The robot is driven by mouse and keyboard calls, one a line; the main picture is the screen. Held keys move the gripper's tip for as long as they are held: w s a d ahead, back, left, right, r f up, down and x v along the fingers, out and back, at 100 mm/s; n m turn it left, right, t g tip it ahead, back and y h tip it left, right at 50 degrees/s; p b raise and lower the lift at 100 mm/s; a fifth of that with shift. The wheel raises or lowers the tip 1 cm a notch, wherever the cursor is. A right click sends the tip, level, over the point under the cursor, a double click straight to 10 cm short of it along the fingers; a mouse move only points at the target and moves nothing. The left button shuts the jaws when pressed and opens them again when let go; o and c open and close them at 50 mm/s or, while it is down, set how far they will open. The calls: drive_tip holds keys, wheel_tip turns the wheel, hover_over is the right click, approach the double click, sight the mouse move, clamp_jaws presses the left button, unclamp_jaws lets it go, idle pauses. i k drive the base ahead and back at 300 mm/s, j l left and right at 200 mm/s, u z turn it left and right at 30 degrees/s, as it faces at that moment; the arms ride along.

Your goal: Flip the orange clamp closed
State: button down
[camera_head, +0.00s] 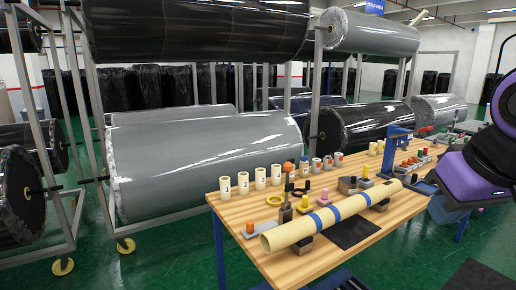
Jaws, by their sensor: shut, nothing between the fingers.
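A dark upright clamp-like fixture (286,212) stands at the near left of the workbench, just behind the long cream tube. An orange knob (288,167) shows above it, and seems to top a raised handle; the picture is too small to be sure. My purple and black arm (485,168) is at the right edge, well apart from these. I cannot make out its gripper.
The cream tube (325,218) with blue bands rests on supports across the wooden workbench (232,212). Numbered white cups (243,183) stand behind. A blue post fixture (389,150) stands at the far right. Large wrapped rolls (205,165) on racks fill the background.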

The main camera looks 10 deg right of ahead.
sight(288, 167)
drive_tip(key=i, duration=0.85)
drive_tip(key=j+u, duration=0.05)
drive_tip(key=j, duration=0.05)
